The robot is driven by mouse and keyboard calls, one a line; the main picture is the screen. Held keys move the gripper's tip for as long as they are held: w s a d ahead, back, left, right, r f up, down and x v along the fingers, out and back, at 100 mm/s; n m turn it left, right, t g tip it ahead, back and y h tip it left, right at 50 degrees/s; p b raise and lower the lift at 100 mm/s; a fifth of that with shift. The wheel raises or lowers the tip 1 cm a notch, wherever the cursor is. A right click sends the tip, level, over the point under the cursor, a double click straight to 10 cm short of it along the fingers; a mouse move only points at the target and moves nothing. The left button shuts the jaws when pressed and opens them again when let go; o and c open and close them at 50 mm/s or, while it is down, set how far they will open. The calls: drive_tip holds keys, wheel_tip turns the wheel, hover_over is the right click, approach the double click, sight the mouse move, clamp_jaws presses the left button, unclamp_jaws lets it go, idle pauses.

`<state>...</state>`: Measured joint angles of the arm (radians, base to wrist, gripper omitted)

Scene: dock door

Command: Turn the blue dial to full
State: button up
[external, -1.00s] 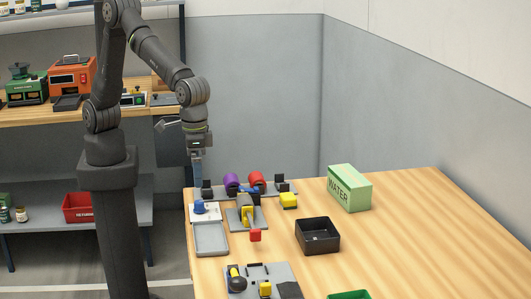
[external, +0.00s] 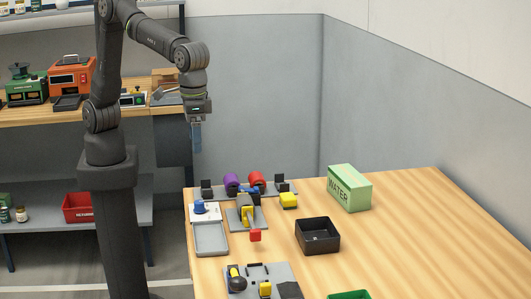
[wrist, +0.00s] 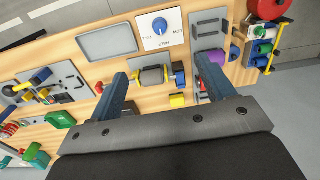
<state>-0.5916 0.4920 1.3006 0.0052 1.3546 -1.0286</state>
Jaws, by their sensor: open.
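The blue dial (external: 199,207) sits on a white plate (external: 212,214) at the left edge of the table. In the wrist view the dial (wrist: 160,26) shows on its white plate (wrist: 177,38) at the top middle, with small dark labels around it. I cannot surely tell which label the dial points at. My gripper (external: 197,152) is in the air well above the table's back left corner, apart from the dial. In the wrist view its two blue fingers (wrist: 160,68) are spread wide with nothing held between them.
A grey tray (external: 210,252) lies in front of the dial plate. A rack with a purple roll (external: 231,180) and a red roll (external: 256,179) stands behind it. A black bin (external: 334,236) and a green WATER box (external: 349,188) are to the right. Bare table lies farther right.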

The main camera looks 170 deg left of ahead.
sight(200, 201)
drive_tip(key=shift+w+a+f+n, duration=0.2)
drive_tip(key=shift+f+n, duration=0.2)
drive_tip(key=shift+n, duration=0.2)
drive_tip(key=c, duration=0.5)
drive_tip(key=f, duration=1.7)
drive_tip(key=shift+s+d+f, duration=0.1)
drive_tip(key=shift+s+f, duration=0.1)
drive_tip(key=shift+s, duration=0.05)
drive_tip(key=c, duration=1)
